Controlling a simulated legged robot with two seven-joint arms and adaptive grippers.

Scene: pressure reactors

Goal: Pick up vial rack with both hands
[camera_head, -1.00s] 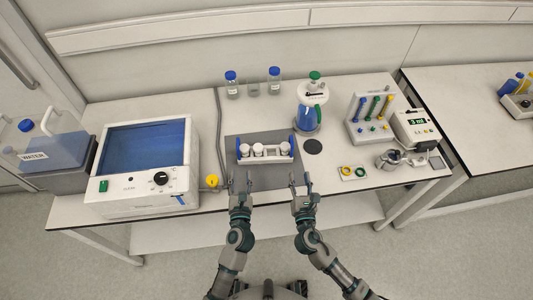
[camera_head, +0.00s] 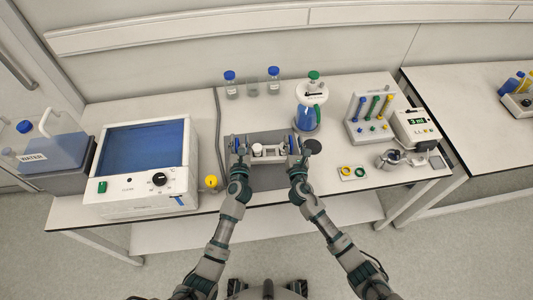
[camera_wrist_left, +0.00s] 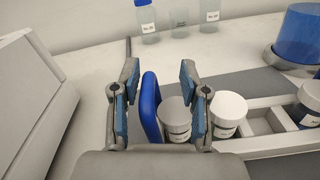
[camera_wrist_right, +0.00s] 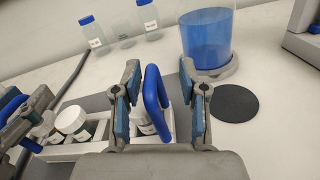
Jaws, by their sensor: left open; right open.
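The vial rack (camera_head: 271,153) is white with a blue handle at each end and holds several white-capped vials. It sits on the dark grey mat on the bench. My left gripper (camera_head: 239,145) is at the rack's left end. In the left wrist view its open fingers (camera_wrist_left: 158,88) stand either side of the left blue handle (camera_wrist_left: 150,105), with a gap. My right gripper (camera_head: 299,147) is at the right end. In the right wrist view its open fingers (camera_wrist_right: 160,90) stand either side of the right blue handle (camera_wrist_right: 155,98).
A white device with a blue window (camera_head: 146,148) stands left of the mat. Bottles (camera_head: 231,84) stand behind the rack. A flask with blue liquid (camera_head: 308,114) and a black disc (camera_wrist_right: 235,107) are close by on the right. A yellow knob (camera_head: 211,182) is near the front edge.

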